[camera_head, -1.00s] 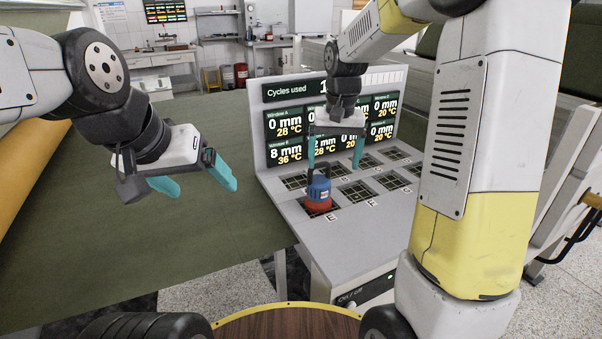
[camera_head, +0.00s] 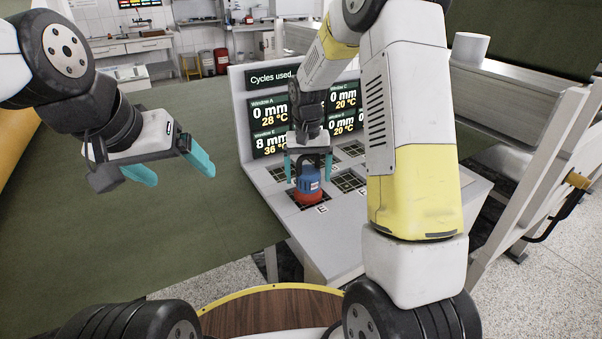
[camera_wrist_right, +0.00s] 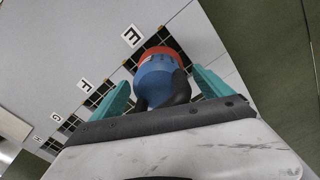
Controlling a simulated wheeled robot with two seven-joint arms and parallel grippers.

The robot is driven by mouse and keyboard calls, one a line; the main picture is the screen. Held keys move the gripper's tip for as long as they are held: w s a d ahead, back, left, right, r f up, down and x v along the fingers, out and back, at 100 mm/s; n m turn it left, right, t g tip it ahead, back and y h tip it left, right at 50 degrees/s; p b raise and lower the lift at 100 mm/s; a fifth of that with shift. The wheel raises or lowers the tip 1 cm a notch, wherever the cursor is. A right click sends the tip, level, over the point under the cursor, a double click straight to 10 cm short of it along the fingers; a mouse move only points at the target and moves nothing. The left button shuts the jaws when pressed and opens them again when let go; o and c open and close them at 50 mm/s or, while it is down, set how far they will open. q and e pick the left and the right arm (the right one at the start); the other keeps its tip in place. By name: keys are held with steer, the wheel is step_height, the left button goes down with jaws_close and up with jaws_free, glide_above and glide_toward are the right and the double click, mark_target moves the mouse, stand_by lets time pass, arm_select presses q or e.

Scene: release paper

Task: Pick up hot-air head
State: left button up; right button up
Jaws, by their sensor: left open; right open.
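The hot-air head (camera_head: 309,183) has a blue body, a red base and a black handle on top. It stands upright on the grid window marked E on the grey console. My right gripper (camera_head: 307,172) is open right above it, with its teal fingers at either side of the handle and upper body. In the right wrist view the hot-air head (camera_wrist_right: 158,75) sits between the open fingers of the right gripper (camera_wrist_right: 160,88), with gaps visible. My left gripper (camera_head: 172,168) is open and empty, above the green surface at the left.
The grey console (camera_head: 360,235) has several grid windows and a back panel with displays (camera_head: 270,128); window E reads 8 mm, 36 °C. A green surface (camera_head: 200,225) lies left of it. My right arm hides part of the console. A white frame (camera_head: 530,180) stands at the right.

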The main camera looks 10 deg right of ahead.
steer(key=shift+f, duration=0.2)
jaws_close()
steer(key=shift+r, duration=0.1)
steer(key=shift+r, duration=0.1)
